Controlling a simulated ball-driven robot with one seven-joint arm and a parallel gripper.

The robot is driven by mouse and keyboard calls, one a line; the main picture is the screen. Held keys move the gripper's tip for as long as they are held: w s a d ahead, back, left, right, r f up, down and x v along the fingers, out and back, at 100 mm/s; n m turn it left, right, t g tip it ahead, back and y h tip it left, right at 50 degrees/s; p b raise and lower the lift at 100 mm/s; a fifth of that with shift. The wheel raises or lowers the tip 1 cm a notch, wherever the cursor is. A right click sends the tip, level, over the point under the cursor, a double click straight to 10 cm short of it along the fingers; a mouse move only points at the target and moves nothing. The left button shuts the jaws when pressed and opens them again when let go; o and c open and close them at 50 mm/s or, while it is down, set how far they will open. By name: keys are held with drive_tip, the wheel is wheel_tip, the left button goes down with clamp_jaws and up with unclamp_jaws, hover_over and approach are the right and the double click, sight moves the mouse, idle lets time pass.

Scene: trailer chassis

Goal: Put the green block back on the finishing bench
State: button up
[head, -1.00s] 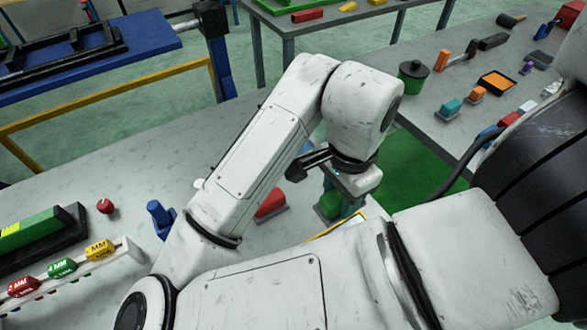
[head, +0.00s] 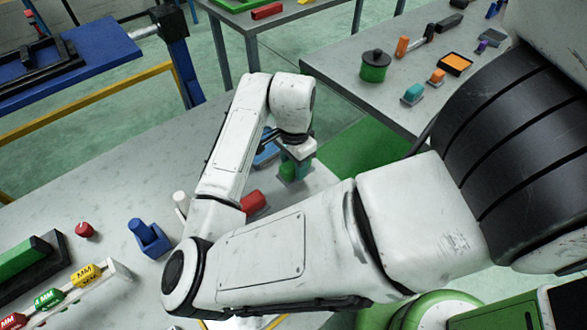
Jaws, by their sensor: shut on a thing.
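My gripper (head: 297,160) is shut on the green block (head: 288,171), near the right end of the grey bench (head: 110,190) in the head view. The gripper's fingers and wrist hide part of the block. I cannot tell whether the block touches the bench top or is held just above it. A red block (head: 253,202) lies on this bench, a little nearer and to the left of the green one. Which bench is the finishing bench is not marked in view.
A blue item (head: 266,153) lies just left of my gripper. A blue holder (head: 149,238), a red knob (head: 84,230) and a rack of labelled blocks (head: 60,296) stand left. Another bench (head: 345,73) at upper right carries a green pot (head: 375,66) and small blocks.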

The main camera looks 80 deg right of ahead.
drive_tip(key=shift+w+d+f, duration=0.1)
drive_tip(key=shift+d+f, duration=0.1)
drive_tip(key=shift+f, duration=1.65)
drive_tip(key=shift+f, duration=0.1)
drive_tip(key=o, duration=1)
wheel_tip(320, 180, up, 12)
drive_tip(key=shift+r, duration=0.15)
